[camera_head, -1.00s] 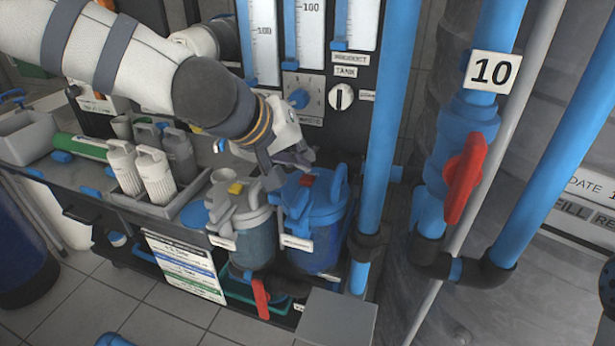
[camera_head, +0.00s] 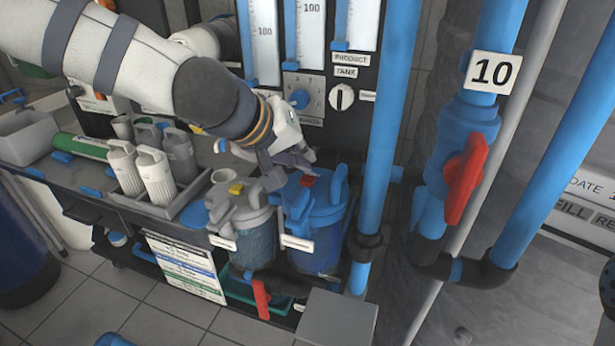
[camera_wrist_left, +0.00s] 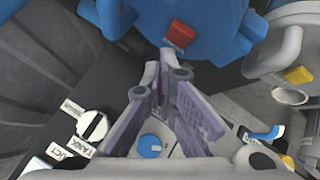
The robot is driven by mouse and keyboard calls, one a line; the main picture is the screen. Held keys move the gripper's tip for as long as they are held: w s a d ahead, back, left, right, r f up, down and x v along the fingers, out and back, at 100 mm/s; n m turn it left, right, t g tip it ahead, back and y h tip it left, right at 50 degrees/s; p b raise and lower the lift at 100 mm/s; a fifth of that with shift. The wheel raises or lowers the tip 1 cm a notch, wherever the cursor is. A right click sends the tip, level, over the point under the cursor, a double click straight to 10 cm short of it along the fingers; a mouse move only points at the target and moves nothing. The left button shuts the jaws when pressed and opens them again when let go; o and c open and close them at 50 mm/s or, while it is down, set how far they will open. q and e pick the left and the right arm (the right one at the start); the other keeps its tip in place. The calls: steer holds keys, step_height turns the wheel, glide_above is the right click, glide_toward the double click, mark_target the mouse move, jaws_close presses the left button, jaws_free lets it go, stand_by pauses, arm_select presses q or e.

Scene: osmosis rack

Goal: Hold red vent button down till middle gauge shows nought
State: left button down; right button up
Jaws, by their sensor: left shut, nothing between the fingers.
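The red vent button (camera_head: 308,181) is a small red block on the lid of the blue filter housing (camera_head: 322,236). It also shows in the left wrist view (camera_wrist_left: 181,34). My left gripper (camera_head: 307,163) is shut and empty, its fingertips just behind the button in the head view. In the left wrist view its fingertips (camera_wrist_left: 165,70) sit just below the button in the picture, with a small gap between them. I cannot tell their height over the lid. My right gripper is not in view. No dial with a readable needle shows.
A grey housing with a yellow button (camera_head: 236,188) stands left of the blue one. A blue pipe (camera_head: 378,140) rises close on its right. Behind are a blue knob (camera_head: 299,98), a black-and-white selector (camera_head: 341,96) and scale tubes cut off at the top. White cartridges (camera_head: 155,172) stand left.

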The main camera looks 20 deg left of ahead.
arm_select(q)
steer(key=shift+f, duration=0.45)
steer(key=shift+f, duration=0.5)
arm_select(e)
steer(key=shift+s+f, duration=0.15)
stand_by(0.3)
arm_select(q)
steer(key=shift+r, duration=0.1)
stand_by(2.2)
steer(key=shift+r+p, duration=0.7)
steer(key=shift+r, duration=0.3)
steer(key=shift+f, duration=0.1)
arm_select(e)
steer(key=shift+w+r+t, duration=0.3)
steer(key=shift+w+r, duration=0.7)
